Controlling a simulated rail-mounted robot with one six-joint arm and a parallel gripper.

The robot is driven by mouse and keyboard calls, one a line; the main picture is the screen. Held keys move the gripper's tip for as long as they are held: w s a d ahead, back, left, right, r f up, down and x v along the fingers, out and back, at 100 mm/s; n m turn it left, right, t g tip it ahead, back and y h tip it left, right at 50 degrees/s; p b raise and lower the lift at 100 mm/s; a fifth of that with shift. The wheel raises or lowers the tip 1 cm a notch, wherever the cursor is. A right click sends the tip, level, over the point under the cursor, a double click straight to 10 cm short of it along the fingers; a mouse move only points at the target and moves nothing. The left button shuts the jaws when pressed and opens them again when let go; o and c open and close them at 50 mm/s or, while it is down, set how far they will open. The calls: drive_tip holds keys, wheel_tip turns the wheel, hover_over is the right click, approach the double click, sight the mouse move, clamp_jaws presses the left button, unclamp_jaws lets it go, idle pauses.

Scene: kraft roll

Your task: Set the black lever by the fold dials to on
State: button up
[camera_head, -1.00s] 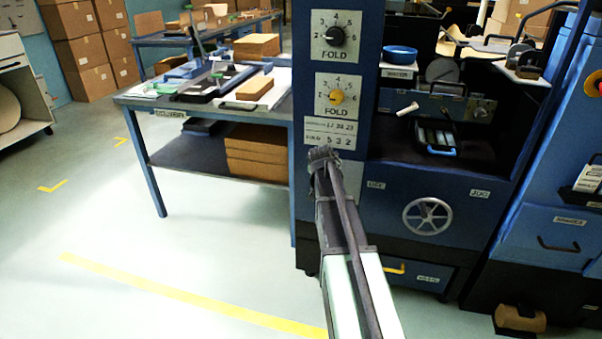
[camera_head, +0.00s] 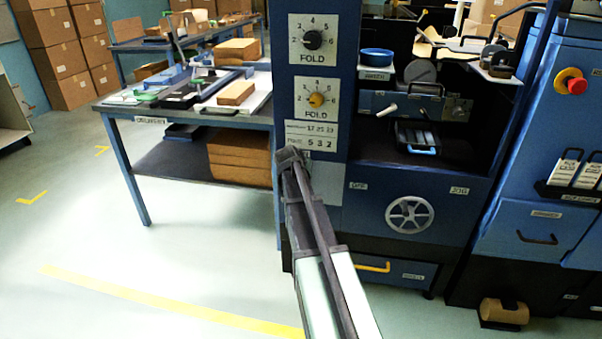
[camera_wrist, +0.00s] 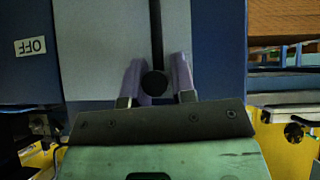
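The black lever (camera_wrist: 157,35) is a thin dark rod ending in a round knob, in front of a pale grey plate in the wrist view. My gripper (camera_wrist: 156,80) is open, with one pale purple finger on each side of the knob. The left finger looks close to the knob; I cannot tell if it touches. An OFF label (camera_wrist: 30,46) is left of the plate. In the head view my gripper (camera_head: 290,157) is at the column below the fold dials, the upper (camera_head: 313,40) and the lower yellow one (camera_head: 316,99). There my arm hides the lever.
A workbench (camera_head: 190,117) with brown stacks stands left of the column. A silver handwheel (camera_head: 410,215) and a drawer with a yellow handle (camera_head: 373,267) are to the right. A red button (camera_head: 577,86) is on the far right machine. Open floor lies at front left.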

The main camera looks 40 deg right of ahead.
drive_tip(key=o, duration=0.4)
drive_tip(key=shift+w, duration=0.1)
drive_tip(key=p+v, duration=0.7)
drive_tip(key=v, duration=0.3)
drive_tip(key=shift+a+r+p, duration=0.25)
drive_tip(key=shift+a+p, duration=0.05)
